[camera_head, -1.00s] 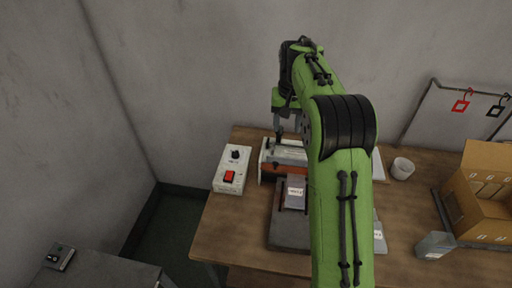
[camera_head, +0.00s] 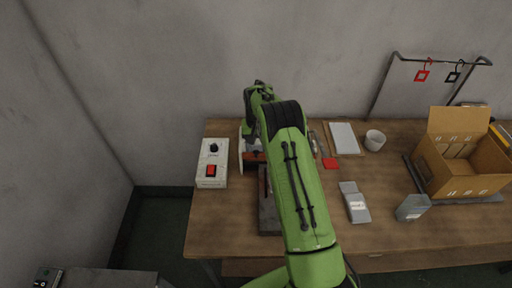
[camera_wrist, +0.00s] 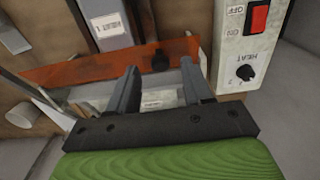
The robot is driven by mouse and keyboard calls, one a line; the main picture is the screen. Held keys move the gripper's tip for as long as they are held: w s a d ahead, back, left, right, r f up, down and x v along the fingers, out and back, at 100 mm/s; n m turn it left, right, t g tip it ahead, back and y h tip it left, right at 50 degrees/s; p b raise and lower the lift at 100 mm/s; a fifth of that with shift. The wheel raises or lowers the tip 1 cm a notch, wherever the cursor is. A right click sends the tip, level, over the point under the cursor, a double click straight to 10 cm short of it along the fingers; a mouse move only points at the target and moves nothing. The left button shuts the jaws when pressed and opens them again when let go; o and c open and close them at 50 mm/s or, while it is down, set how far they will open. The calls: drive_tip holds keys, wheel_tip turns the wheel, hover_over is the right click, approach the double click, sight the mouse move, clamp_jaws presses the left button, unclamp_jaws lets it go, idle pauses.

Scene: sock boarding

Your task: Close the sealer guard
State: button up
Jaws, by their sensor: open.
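The sealer (camera_head: 247,165) stands at the left of the wooden table, mostly hidden behind my arm in the head view. Its orange-red guard (camera_wrist: 85,68) runs across the wrist view as a see-through strip, with a dark knob (camera_wrist: 160,61) on it. My gripper (camera_wrist: 160,82) is open, its two fingers apart and pointing at the guard, with the knob between and just beyond the fingertips. I cannot tell whether a finger touches the guard. A grey labelled pouch (camera_wrist: 108,22) lies beyond the guard.
The control box (camera_head: 212,163) with a red switch and dial stands left of the sealer. To the right are another grey pouch (camera_head: 355,203), a white cup (camera_head: 375,140), a cardboard box (camera_head: 465,178) and a grey container (camera_head: 412,208). The front right table is largely clear.

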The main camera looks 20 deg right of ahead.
drive_tip(key=shift+f, duration=0.9)
clamp_jaws()
drive_tip(key=shift+f+b, duration=0.1)
drive_tip(key=shift+b, duration=0.2)
